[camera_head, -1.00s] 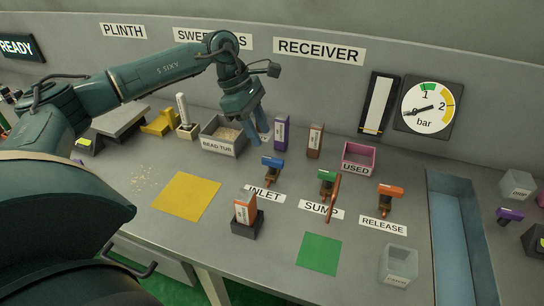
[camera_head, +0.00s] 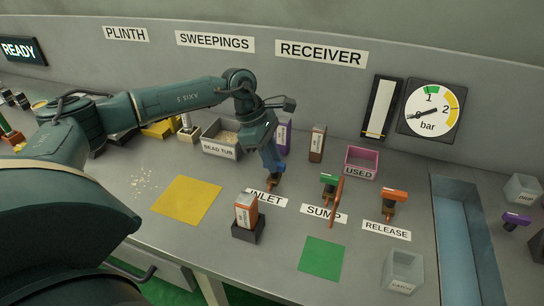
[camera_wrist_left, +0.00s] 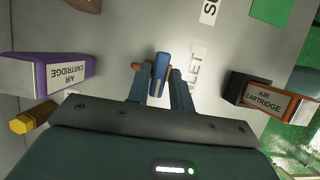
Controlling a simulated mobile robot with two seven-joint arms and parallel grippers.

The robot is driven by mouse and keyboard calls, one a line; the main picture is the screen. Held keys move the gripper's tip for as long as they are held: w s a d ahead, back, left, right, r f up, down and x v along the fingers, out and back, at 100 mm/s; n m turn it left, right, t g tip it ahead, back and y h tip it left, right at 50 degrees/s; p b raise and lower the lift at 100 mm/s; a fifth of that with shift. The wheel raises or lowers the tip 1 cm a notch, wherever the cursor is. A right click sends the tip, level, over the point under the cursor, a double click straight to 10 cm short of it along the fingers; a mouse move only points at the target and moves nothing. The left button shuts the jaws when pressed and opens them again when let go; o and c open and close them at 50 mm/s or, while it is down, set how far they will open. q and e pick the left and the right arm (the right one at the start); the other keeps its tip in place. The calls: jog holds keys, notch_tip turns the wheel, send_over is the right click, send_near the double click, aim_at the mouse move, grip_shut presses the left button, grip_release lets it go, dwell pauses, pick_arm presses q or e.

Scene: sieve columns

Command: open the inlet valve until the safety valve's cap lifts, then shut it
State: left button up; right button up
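The inlet valve (camera_head: 273,184) stands behind the INLET label, a copper-brown body with a blue handle. My left gripper (camera_head: 272,163) is down over it and hides most of the handle in the head view. In the left wrist view the blue handle (camera_wrist_left: 160,74) lies between the two fingers (camera_wrist_left: 161,88); they look open, one on each side of it. The bar gauge (camera_head: 431,108) has its needle pointing lower left, below the 1 mark and the green band. I cannot make out the safety valve's cap. My right gripper is not in view.
The green-handled sump valve (camera_head: 328,184), with a thin reddish-brown piece beside it, and the orange-handled release valve (camera_head: 394,198) stand to the right. An orange-and-white cartridge (camera_head: 246,211) stands in a dark holder in front. A purple cartridge (camera_head: 284,135) is close behind my gripper.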

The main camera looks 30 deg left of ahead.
pick_arm(q)
grip_shut()
